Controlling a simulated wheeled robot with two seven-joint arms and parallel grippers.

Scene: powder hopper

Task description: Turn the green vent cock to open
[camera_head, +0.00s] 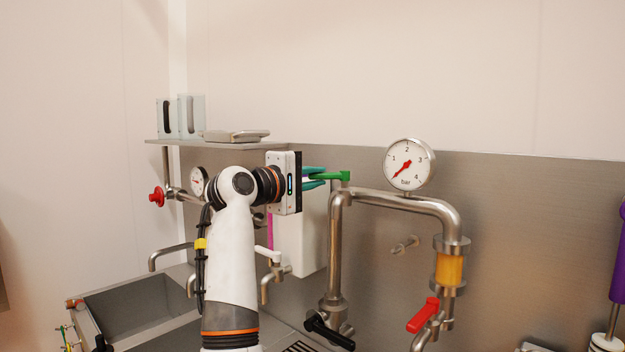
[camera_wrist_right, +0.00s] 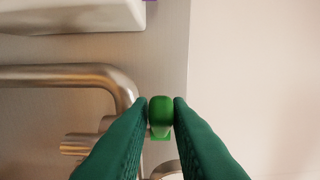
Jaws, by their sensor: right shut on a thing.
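The green vent cock (camera_head: 342,176) sits on top of a bent steel pipe beside the pressure gauge. Its lever points left in the head view, toward my right gripper (camera_head: 318,177). The teal fingers of my right gripper are shut on the lever, one on each side. In the right wrist view the green vent cock (camera_wrist_right: 160,112) shows end-on between the two fingertips, with the pipe behind it. Part of the lever is hidden by the fingers in the head view. My left gripper is not in view.
A pressure gauge (camera_head: 408,165) with a red needle stands just right of the cock. A red-handled valve (camera_head: 423,315) and a black-handled valve (camera_head: 329,331) are lower down. A shelf (camera_head: 215,145) with containers is at the left. The wall above is clear.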

